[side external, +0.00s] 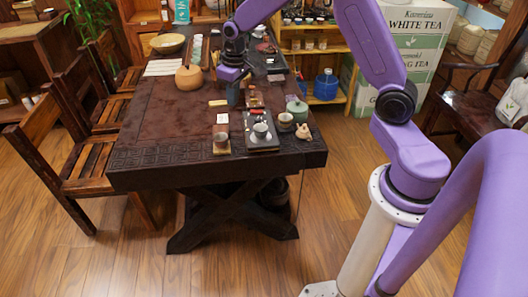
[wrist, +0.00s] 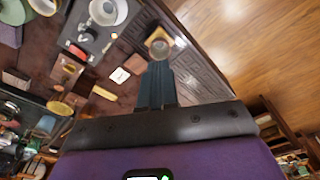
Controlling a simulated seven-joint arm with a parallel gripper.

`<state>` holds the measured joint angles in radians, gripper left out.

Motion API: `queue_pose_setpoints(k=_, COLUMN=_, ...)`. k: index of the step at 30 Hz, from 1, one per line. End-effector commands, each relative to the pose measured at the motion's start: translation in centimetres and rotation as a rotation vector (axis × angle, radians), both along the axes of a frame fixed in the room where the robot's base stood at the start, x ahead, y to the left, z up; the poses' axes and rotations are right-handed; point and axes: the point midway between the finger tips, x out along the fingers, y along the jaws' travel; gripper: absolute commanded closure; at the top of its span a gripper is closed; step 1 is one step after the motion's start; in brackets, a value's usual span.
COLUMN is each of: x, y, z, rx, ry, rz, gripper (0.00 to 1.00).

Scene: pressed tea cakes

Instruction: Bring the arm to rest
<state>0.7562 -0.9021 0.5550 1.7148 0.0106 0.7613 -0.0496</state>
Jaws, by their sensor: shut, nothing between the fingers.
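My gripper (side external: 234,96) is over the dark wooden table (side external: 150,115) in the side external view, with its fingers pointing down. In the wrist view my gripper (wrist: 157,72) shows its blue-grey fingers together, with nothing held. A small cup (wrist: 159,47) on a wooden coaster appears just beyond the fingertips in that view. The same view shows a small white square (wrist: 120,75) beside the fingers. I cannot tell the exact height of the fingertips above the table.
A dark tray (side external: 262,147) with a cup stands at the table's front right. A green lidded pot (side external: 297,108) and a small cup (side external: 285,121) are beside it. A round tan pot (side external: 189,78) is left of my gripper. The table's left front is clear.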

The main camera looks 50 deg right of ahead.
Motion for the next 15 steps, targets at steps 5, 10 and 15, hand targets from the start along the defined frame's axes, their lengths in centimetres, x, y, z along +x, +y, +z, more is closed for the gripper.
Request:
queue_pose_setpoints(k=5, x=-7.0, y=6.5, z=3.4, rx=-0.004, ry=0.013, rz=0.201, gripper=1.00)
queue_pose_setpoints(k=10, x=-14.7, y=10.2, z=5.5, rx=-0.011, ry=0.028, rz=0.387, gripper=1.00)
queue_pose_setpoints(k=15, x=-22.6, y=11.4, z=6.8, rx=-0.022, ry=0.042, rz=0.573, gripper=1.00)
